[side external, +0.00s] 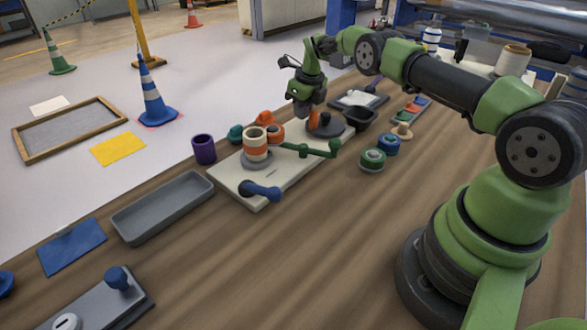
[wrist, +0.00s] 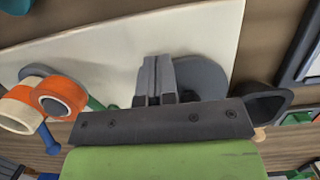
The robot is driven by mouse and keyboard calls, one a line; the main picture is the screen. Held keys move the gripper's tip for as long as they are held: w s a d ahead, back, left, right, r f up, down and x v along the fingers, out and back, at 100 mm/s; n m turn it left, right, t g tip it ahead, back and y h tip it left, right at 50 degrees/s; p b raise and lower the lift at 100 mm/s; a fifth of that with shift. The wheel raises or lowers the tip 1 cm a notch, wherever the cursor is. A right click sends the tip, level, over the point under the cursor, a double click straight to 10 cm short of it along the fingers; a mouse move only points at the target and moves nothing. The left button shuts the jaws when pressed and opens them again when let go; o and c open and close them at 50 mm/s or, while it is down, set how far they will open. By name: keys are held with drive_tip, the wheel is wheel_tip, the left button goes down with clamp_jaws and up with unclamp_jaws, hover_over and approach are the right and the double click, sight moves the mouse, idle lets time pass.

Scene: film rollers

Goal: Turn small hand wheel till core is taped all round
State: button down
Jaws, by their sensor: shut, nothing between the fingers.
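The core (side external: 257,146) stands upright on the cream board (side external: 233,182), pale with an orange band on the side facing the camera. Its far side is hidden. An orange tape roll (side external: 275,133) sits right beside it; both show in the wrist view, the core (wrist: 17,112) and the roll (wrist: 62,92). The small hand wheel appears to be the dark grey disc (side external: 328,128) at the board's far end, also in the wrist view (wrist: 208,76). My gripper (wrist: 158,68) is shut and empty, its fingers over or beside this disc. Contact cannot be told.
A green arm (side external: 312,151) and a blue handle (side external: 262,191) stick out from the board. A black bin (side external: 360,117) stands near my gripper. Green and blue rolls (side external: 373,159) lie to the right. A grey tray (side external: 163,205) and purple cup (side external: 204,148) are left.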

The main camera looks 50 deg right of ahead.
drive_tip(key=shift+w+r, duration=0.2)
idle(0.3)
drive_tip(key=shift+c, duration=0.4)
unclamp_jaws()
wheel_tip(320, 180, up, 7)
idle(0.9)
drive_tip(key=shift+r, duration=0.1)
